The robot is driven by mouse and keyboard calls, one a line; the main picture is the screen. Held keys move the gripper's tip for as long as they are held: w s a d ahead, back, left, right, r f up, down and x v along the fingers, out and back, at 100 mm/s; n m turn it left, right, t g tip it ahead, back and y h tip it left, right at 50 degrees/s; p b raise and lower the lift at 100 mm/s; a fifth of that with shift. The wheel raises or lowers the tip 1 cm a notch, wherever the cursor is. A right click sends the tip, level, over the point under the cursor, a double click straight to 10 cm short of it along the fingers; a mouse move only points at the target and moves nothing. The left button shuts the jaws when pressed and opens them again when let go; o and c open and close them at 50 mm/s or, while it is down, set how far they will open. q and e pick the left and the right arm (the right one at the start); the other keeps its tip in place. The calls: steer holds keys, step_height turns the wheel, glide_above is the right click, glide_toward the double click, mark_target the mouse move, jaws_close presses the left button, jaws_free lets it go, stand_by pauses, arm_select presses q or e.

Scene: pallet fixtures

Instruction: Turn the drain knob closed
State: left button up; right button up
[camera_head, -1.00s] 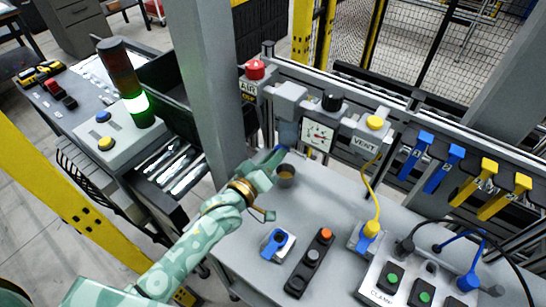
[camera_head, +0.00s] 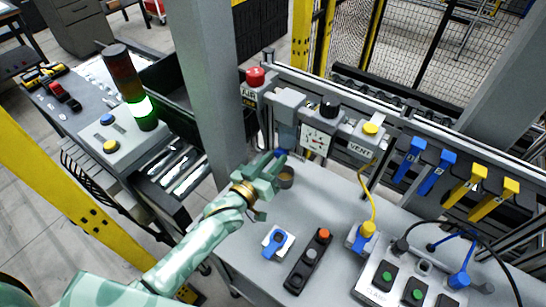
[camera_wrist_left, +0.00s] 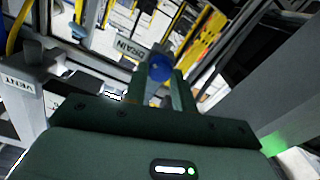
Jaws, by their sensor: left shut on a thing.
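The blue drain knob (camera_wrist_left: 159,67) shows in the left wrist view below a white plate (camera_wrist_left: 128,51) marked DRAIN. My left gripper (camera_wrist_left: 160,74) is shut on the knob, with one finger on each side of it. In the head view my left gripper (camera_head: 274,160) reaches the lower end of the filter bowl (camera_head: 287,138), above a small dark cup (camera_head: 286,178). The gripper mostly hides the knob there. How far the knob is turned cannot be told. My right gripper is not in view.
A grey post (camera_head: 212,90) stands close to the left of my gripper. A red AIR knob (camera_head: 255,76), a gauge (camera_head: 315,140) and a yellow VENT knob (camera_head: 371,129) sit along the rail.

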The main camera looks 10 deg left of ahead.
arm_select(q)
steer(key=m, duration=0.2)
steer(key=shift+m+p, duration=0.4)
steer(key=m, duration=0.2)
steer(key=shift+m, duration=0.4)
steer(key=m, duration=0.3)
steer(key=shift+m, duration=1.7)
steer(key=o, duration=1)
steer(key=v, duration=1.6)
steer(key=shift+s+f, duration=0.1)
steer(key=shift+s, duration=0.1)
